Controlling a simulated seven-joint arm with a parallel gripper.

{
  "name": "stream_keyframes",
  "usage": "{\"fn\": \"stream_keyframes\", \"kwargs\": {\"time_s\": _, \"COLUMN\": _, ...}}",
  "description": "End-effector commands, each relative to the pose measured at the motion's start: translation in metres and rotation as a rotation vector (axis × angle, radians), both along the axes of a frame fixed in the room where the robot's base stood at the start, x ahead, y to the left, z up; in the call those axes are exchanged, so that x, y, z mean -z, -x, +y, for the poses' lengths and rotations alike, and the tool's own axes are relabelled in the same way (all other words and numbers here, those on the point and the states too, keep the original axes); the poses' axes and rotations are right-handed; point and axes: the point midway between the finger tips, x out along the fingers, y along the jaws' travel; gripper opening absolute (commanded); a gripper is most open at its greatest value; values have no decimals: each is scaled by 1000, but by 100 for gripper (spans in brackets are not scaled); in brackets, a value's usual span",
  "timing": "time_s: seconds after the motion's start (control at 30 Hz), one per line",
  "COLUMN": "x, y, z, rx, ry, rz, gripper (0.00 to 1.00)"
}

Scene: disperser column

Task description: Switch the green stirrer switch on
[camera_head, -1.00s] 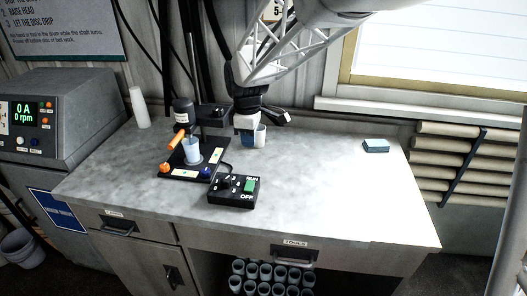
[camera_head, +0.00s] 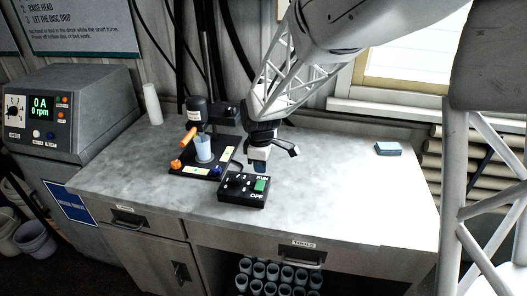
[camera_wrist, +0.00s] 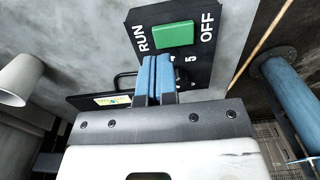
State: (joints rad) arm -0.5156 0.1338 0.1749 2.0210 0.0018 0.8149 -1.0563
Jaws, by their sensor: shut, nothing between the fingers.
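The green stirrer switch (camera_head: 261,184) is a green rocker on a black box (camera_head: 236,195) marked RUN at its far end and OFF at its near end. In the wrist view the green rocker (camera_wrist: 174,34) lies just beyond my fingertips, between the RUN and OFF labels. My gripper (camera_head: 259,170) hangs over the back edge of the box, close behind the switch. Its blue fingers (camera_wrist: 157,60) are together and empty. I cannot tell whether they touch the box. Which way the rocker is tilted is unclear.
A small stirrer stand with a light-blue beaker (camera_head: 205,148) and an orange handle (camera_head: 188,139) stands left of the box. The grey bench (camera_head: 330,195) is clear right of the box.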

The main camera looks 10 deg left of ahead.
Motion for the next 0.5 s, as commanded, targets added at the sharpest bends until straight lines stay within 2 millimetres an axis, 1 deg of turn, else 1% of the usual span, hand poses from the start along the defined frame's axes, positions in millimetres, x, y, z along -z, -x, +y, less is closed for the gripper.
{"fn": "stream_keyframes", "kwargs": {"time_s": 0.03, "x": 7, "y": 0, "z": 0, "rx": 0, "ry": 1, "rz": 1, "gripper": 0}}
{"fn": "stream_keyframes", "kwargs": {"time_s": 0.1, "x": 16, "y": 0, "z": 0, "rx": 0, "ry": 1, "rz": 2, "gripper": 0}}
{"fn": "stream_keyframes", "kwargs": {"time_s": 0.2, "x": 26, "y": 0, "z": 0, "rx": 0, "ry": 1, "rz": 1, "gripper": 0}}
{"fn": "stream_keyframes", "kwargs": {"time_s": 0.33, "x": 34, "y": 0, "z": 0, "rx": 0, "ry": 0, "rz": 0, "gripper": 0}}
{"fn": "stream_keyframes", "kwargs": {"time_s": 0.5, "x": 39, "y": 0, "z": 0, "rx": 0, "ry": -1, "rz": -1, "gripper": 0}}
